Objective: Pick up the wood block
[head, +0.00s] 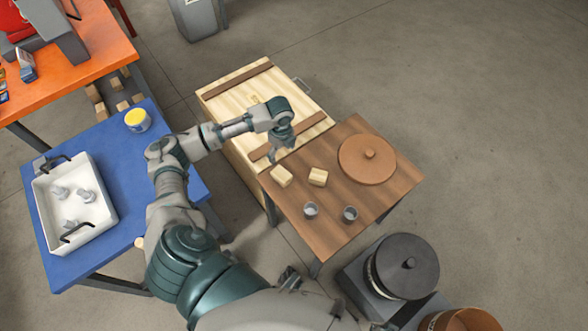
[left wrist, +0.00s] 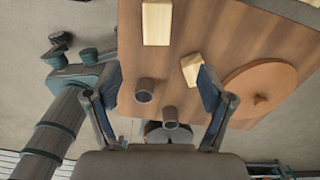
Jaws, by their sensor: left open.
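Two pale wood blocks lie on the brown table. The left block (head: 281,176) is near the table's edge by the crate, and the other block (head: 318,177) is to its right. The left wrist view shows one block (left wrist: 156,22) at the top and another block (left wrist: 192,70) beside the right finger. My left gripper (head: 279,153) is open and empty, above the edge where crate and table meet, just behind the left block. Its spread fingers (left wrist: 160,92) show in the left wrist view. A dark part low in the head view may be my right gripper (head: 290,279); its jaws are unclear.
The brown table (head: 345,210) also holds two grey cups (head: 311,210) (head: 350,214) and a round brown lid (head: 367,160). A wooden crate (head: 225,98) stands behind it. A blue table (head: 120,165) with a white tray (head: 47,217) is at left.

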